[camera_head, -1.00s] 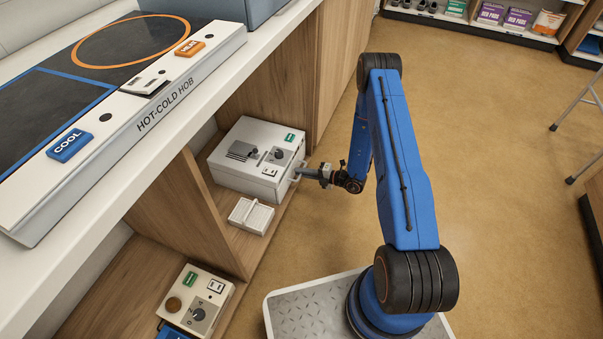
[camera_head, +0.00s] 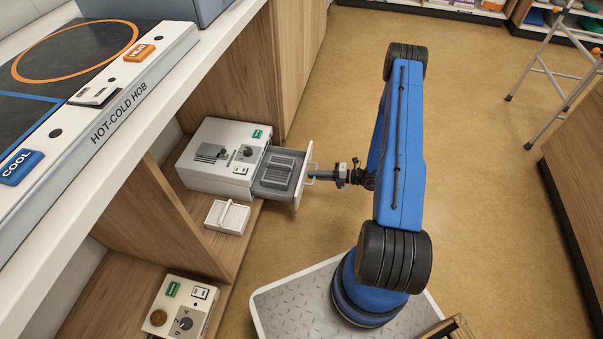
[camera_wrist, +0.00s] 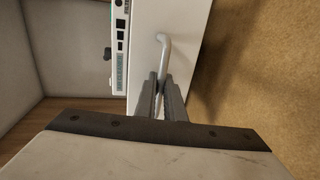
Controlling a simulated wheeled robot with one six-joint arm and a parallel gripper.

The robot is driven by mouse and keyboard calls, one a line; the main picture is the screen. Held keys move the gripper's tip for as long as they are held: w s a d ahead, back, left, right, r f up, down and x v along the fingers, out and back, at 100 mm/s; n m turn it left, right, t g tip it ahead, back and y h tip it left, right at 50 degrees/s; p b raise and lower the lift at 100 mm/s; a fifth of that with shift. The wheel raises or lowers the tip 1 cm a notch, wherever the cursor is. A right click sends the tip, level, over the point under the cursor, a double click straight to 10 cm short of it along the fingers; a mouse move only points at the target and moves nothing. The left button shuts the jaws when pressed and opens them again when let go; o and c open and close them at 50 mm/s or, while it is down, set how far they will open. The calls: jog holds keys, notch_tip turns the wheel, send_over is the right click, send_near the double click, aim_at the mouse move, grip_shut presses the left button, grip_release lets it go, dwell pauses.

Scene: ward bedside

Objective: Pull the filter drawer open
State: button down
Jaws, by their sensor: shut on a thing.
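The filter drawer (camera_head: 284,174) sticks out of the right side of the white machine (camera_head: 218,158) on the low shelf. It is open, and a grey ribbed filter lies inside it. My gripper (camera_head: 313,176) is shut on the drawer's handle (camera_wrist: 163,47) at the drawer's front. In the wrist view the two grey fingers (camera_wrist: 162,95) close around the handle bar, and the white drawer front (camera_wrist: 185,18) shows beyond them. The fingers hide part of the handle.
A small white tray (camera_head: 227,217) sits on the shelf in front of the machine. A control box with a dial (camera_head: 182,308) stands lower left. The hot-cold hob (camera_head: 120,110) lies on the counter above. Brown floor to the right is mostly clear, with a metal-legged frame (camera_head: 545,68) beyond.

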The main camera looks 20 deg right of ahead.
jog(key=shift+f+v, duration=0.2)
jog(key=shift+v, duration=0.65)
jog(key=shift+f+v, duration=0.15)
jog(key=shift+v, duration=0.7)
jog(key=shift+d, duration=0.1)
jog(key=c, duration=1.8)
grip_release()
jog(key=shift+c, duration=0.2)
jog(key=v, duration=1.7)
jog(key=shift+d, duration=0.2)
jog(key=shift+s, duration=0.1)
